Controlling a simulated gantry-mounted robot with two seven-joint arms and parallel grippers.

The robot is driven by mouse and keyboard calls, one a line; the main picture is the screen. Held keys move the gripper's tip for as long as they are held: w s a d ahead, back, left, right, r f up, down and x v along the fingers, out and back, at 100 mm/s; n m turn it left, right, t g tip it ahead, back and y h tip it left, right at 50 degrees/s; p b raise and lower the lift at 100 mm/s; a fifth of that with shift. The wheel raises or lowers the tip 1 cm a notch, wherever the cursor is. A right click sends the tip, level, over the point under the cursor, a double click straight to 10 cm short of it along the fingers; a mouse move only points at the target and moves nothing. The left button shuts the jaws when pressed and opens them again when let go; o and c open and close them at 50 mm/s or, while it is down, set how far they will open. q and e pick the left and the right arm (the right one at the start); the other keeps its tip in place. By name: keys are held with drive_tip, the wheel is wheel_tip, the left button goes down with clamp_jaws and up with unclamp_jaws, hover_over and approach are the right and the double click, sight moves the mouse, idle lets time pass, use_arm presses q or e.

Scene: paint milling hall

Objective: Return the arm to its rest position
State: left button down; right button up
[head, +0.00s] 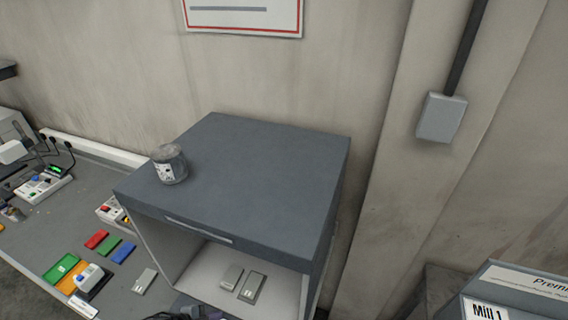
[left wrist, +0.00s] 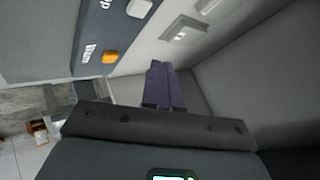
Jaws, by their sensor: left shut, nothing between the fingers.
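My left gripper (head: 190,313) shows only as a dark piece at the bottom edge of the head view, in front of the open grey cabinet (head: 255,180). In the left wrist view its two purplish fingers (left wrist: 160,68) are together, with nothing seen between them. Beyond the fingers are pale walls and a grey panel (left wrist: 85,45) with an orange button (left wrist: 110,57). The rest of the left arm is hidden from the head view. My right gripper is in neither view.
A label-bearing tin (head: 169,165) stands on the cabinet top. Two small switch plates (head: 252,287) are on the cabinet floor. The bench at left holds red, green and blue blocks (head: 110,246), a green-orange tray (head: 62,270) and small devices. A box marked Mill 1 (head: 490,311) is at lower right.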

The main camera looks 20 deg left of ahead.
use_arm(q)
drive_tip(key=s+d+r+n+p, duration=0.5)
drive_tip(key=s+d, duration=0.5)
drive_tip(key=d, duration=0.5)
drive_tip(key=s+a+r+n+g+y, duration=0.2)
drive_tip(key=s+a+r+n, duration=0.1)
drive_tip(key=r, duration=0.3)
drive_tip(key=s+a+r+n+g+y, duration=0.2)
drive_tip(key=s+a+r+n, duration=0.1)
drive_tip(key=s+r+n, duration=0.2)
drive_tip(key=shift+v, duration=0.85)
drive_tip(key=shift+a, duration=0.1)
